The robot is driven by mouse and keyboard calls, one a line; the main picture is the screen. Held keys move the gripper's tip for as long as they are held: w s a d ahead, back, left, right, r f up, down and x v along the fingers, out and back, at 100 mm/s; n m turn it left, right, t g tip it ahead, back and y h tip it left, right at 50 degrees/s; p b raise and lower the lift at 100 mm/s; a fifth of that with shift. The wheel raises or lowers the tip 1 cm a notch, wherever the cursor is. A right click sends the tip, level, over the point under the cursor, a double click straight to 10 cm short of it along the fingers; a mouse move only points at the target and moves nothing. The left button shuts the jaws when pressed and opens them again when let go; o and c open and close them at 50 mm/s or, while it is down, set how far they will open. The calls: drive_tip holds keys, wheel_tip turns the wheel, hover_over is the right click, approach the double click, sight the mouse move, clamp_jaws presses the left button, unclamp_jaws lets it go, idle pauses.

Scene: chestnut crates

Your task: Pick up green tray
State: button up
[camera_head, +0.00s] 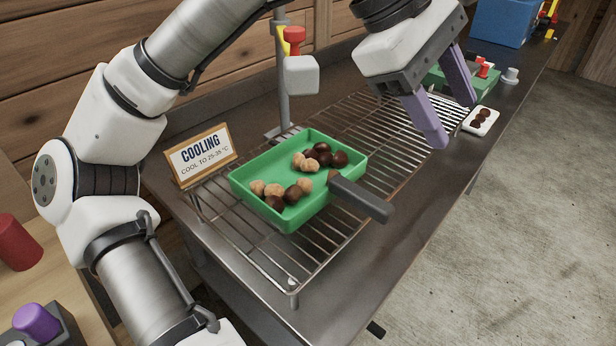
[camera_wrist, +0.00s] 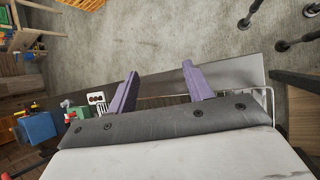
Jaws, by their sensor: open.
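The green tray (camera_head: 290,219) sits on the wire cooling rack in the head view, with dark and tan round chestnuts in it. A dark handle (camera_head: 362,197) sticks out from its right side. My gripper (camera_head: 448,121) is up and to the right of the tray, apart from it, with its two purple fingers spread and nothing between them. In the wrist view my gripper (camera_wrist: 160,80) also shows both fingers apart, and the tray is not visible there.
A wire rack (camera_head: 375,125) lies along the steel bench (camera_head: 340,277). A "COOLING" sign (camera_head: 200,155) stands left of the tray, and a grey post (camera_head: 284,100) behind it. A small white dish (camera_head: 481,121) and a blue box (camera_head: 503,22) are farther right.

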sight(357, 189)
drive_tip(key=w+a+f+n+t+y+b, duration=0.1)
drive_tip(key=w+a+f+t+y+b, duration=0.1)
drive_tip(key=w+a+f+y, duration=0.45)
drive_tip(key=shift+y, duration=0.25)
wheel_tip(357, 189, down, 8)
drive_tip(key=shift+w+r, duration=0.1)
drive_tip(key=f, duration=0.5)
drive_tip(key=shift+w+d+f, duration=0.15)
drive_tip(key=shift+w+f, duration=0.1)
drive_tip(key=shift+f, duration=0.1)
clamp_jaws()
